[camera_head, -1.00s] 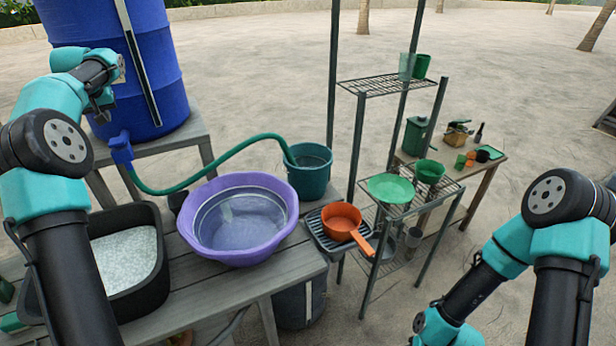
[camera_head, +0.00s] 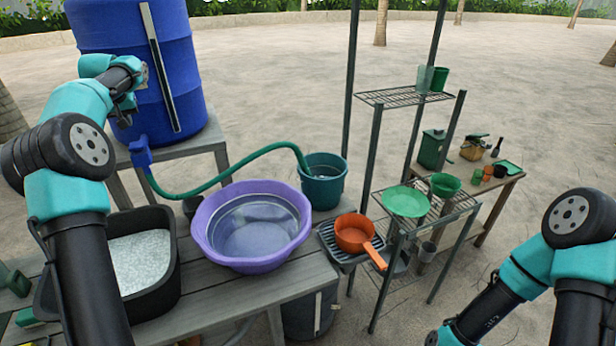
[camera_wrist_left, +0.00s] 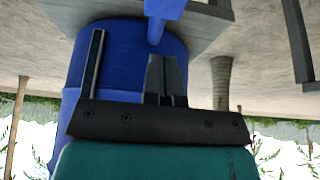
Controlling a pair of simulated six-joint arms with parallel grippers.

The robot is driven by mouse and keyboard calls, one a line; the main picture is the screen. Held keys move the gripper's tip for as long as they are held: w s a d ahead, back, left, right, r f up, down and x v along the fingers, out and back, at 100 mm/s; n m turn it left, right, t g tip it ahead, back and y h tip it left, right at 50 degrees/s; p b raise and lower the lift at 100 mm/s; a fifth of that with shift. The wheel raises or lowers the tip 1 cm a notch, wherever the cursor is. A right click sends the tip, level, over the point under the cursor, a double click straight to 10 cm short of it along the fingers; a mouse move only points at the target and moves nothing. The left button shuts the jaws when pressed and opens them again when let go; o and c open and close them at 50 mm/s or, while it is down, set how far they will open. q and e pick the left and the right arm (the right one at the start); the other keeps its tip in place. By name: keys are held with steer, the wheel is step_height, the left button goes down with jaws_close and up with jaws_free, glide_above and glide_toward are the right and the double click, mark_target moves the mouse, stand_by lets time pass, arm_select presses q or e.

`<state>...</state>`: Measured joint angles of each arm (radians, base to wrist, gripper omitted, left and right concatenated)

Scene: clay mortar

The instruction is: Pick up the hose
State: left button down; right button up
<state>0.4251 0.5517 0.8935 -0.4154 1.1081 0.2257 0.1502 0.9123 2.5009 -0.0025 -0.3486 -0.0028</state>
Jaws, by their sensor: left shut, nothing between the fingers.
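The green hose (camera_head: 250,157) runs from the blue tap (camera_head: 141,156) of the blue barrel (camera_head: 185,75). It sags, arches up behind the purple basin, and its far end is in the teal bucket (camera_head: 324,190). My left gripper (camera_head: 124,119) is in front of the barrel, up and left of the tap, apart from the hose. In the left wrist view its fingers (camera_wrist_left: 165,80) are together and empty, with the tap (camera_wrist_left: 163,12) at the top edge; the hose is not visible there. My right arm is at the lower right, with its gripper out of view.
The wooden table holds the purple basin (camera_head: 251,228) with water and a black tub (camera_head: 165,287) of white grains. An orange pan (camera_head: 354,233) sits on a rack at the table's right end. A metal shelf (camera_head: 392,97) stands to the right. Open sandy ground lies beyond.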

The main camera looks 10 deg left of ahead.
arm_select(q)
steer(key=c, duration=1.8)
jaws_free()
steer(key=o, duration=1)
